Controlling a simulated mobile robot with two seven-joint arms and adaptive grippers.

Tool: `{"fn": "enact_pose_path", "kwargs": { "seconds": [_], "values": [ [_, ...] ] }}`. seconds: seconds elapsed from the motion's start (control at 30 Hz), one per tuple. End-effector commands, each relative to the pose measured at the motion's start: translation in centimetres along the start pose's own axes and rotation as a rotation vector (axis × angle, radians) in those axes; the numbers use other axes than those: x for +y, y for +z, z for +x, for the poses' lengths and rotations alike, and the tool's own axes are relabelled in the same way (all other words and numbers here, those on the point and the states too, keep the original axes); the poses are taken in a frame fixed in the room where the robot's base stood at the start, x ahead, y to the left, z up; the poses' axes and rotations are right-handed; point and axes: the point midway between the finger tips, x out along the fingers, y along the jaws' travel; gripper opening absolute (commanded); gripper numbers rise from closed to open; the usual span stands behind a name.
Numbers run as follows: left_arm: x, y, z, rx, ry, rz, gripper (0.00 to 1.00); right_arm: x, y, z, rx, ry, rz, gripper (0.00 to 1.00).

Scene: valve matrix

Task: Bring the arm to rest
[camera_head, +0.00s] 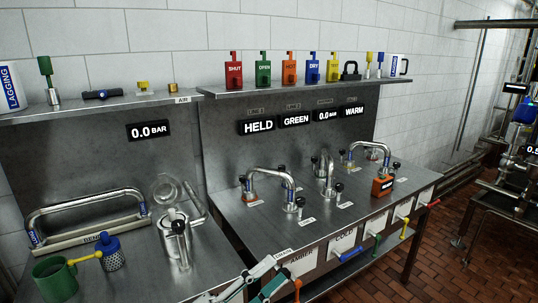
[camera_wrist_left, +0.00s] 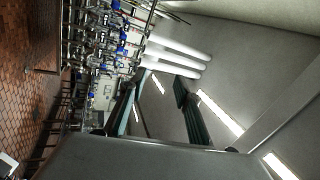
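My left gripper (camera_head: 281,267) shows at the bottom edge of the head view, in front of the bench front near the AMBER label. Its teal and grey fingers stand apart. The left wrist view also shows the gripper (camera_wrist_left: 156,86), with two dark teal fingers spread and nothing between them. That view looks out on a wall with lights and distant pipework, turned sideways. My right gripper is in neither view.
The steel bench (camera_head: 240,222) carries curved pipes and an orange block (camera_head: 382,187). Coloured handles, such as the blue one (camera_head: 352,255), stick out along its front. A green mug (camera_head: 55,279) stands at left. A shelf (camera_head: 300,87) holds coloured tags. Brick floor (camera_head: 450,225) lies open at right.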

Motion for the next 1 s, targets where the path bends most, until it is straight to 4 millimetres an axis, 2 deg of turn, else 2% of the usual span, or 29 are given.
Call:
{"fn": "enact_pose_path", "kwargs": {
  "seconds": [0.13,0.2,0.27,0.3,0.43,0.5,0.6,0.7,0.8,1.0],
  "values": [
    [4.9,4.8,-5.8,-0.316,0.022,-0.301,0.32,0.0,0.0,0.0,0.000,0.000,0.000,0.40],
    [7.7,6.6,-9.4,-0.465,0.034,-0.439,0.32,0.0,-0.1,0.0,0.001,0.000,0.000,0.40],
    [10.0,7.6,-12.7,-0.584,0.043,-0.546,0.32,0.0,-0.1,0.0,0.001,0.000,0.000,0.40],
    [11.6,8.1,-15.0,-0.660,0.050,-0.612,0.32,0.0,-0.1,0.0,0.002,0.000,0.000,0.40],
    [16.4,8.2,-22.6,-0.896,0.069,-0.814,0.32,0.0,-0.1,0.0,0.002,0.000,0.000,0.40],
    [18.8,7.5,-26.6,-1.011,0.077,-0.907,0.32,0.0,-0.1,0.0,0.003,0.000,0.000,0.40],
    [21.4,6.2,-31.6,-1.152,0.085,-1.017,0.32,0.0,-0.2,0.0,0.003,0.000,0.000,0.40],
    [23.1,4.8,-35.2,-1.255,0.090,-1.093,0.32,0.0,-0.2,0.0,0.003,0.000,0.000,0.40],
    [24.0,3.8,-37.5,-1.317,0.093,-1.138,0.32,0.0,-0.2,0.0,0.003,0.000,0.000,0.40],
    [24.5,3.3,-38.6,-1.349,0.093,-1.162,0.32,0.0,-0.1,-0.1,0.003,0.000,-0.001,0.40]
  ]
}}
